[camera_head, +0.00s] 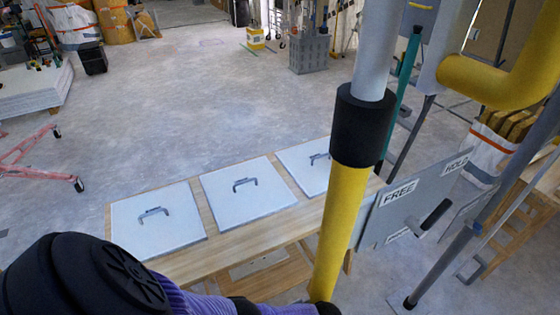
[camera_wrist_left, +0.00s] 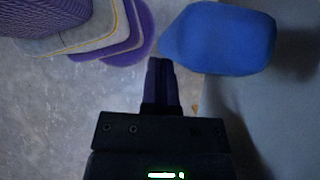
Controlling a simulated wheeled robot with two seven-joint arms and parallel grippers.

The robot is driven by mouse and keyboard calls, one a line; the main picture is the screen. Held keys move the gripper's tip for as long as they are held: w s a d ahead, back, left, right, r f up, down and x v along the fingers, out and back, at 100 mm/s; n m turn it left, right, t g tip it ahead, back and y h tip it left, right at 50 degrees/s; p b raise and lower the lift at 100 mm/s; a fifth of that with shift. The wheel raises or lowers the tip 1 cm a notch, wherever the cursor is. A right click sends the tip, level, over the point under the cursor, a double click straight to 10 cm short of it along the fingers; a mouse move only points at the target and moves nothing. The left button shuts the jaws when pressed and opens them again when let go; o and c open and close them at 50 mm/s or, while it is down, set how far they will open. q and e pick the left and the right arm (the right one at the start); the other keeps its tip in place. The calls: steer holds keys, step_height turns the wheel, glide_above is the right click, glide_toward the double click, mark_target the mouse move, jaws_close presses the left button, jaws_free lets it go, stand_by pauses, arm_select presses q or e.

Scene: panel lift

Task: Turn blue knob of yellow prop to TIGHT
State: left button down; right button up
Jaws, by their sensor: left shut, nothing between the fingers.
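The yellow prop (camera_head: 340,225) slants up through the right of the head view, with a black collar (camera_head: 361,125) and a grey upper tube (camera_head: 377,50). A blue knob (camera_wrist_left: 222,40) fills the upper right of the left wrist view; it does not show in the head view. My left gripper (camera_wrist_left: 160,70) is shut and empty, its fingertips just below and left of the knob's left end. I cannot tell whether they touch it. In the head view my left arm enters low, and its fingers are not clearly seen. No TIGHT mark is visible. My right gripper is not in view.
A wooden bench (camera_head: 190,262) carries white panels with dark handles (camera_head: 247,203). A grey plate (camera_head: 405,203) marked FREE and HOLD, with a black lever, stands right of the prop. Yellow pipe (camera_head: 500,80) and grey poles crowd the right. Open floor lies beyond the bench.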

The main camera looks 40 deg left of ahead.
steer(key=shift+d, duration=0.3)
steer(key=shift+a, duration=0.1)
arm_select(q)
step_height(320, 180, up, 10)
steer(key=p, duration=0.7)
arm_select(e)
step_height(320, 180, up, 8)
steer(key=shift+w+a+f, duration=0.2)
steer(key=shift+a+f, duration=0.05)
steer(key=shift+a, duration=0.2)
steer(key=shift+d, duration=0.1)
arm_select(q)
steer(key=shift+p, duration=0.3)
